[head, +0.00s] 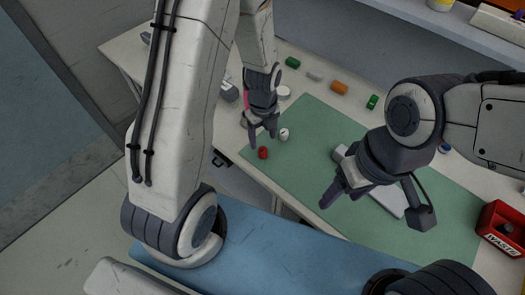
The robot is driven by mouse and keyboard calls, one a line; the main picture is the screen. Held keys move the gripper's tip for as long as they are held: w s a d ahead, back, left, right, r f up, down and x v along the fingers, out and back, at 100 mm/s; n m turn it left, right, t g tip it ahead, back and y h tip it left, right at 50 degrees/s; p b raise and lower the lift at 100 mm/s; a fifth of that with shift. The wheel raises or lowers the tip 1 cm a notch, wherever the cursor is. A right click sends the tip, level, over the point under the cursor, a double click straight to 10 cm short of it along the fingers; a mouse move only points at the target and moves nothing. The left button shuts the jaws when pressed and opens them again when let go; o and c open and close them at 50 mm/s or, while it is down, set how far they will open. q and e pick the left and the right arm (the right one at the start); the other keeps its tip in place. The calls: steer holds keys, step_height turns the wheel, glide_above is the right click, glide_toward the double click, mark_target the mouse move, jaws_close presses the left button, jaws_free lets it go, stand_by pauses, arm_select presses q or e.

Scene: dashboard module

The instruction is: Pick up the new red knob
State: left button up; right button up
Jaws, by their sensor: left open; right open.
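A small red knob (263,153) lies on the left edge of the green mat (322,133), just below my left gripper's fingertips in the picture. My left gripper (263,138) points down, open and empty; I cannot tell its exact height above the knob. A white knob (284,134) stands just right of the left fingers. My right gripper (341,196) is open and empty over the middle of the mat. It partly hides a flat light-grey module (393,200) lying on the mat.
A red bin marked WASTE (503,228) stands at the right. Green (293,62), white (314,74) and orange (339,87) pieces line the table's back, with another green piece (372,102). A shelf (440,28) runs behind. The mat's lower right is clear.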

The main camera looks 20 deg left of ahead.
mark_target(263, 150)
arm_select(q)
steer(key=f, duration=0.2)
steer(key=f+p, duration=0.1)
steer(key=f, duration=0.2)
steer(key=shift+s, duration=0.2)
jaws_close()
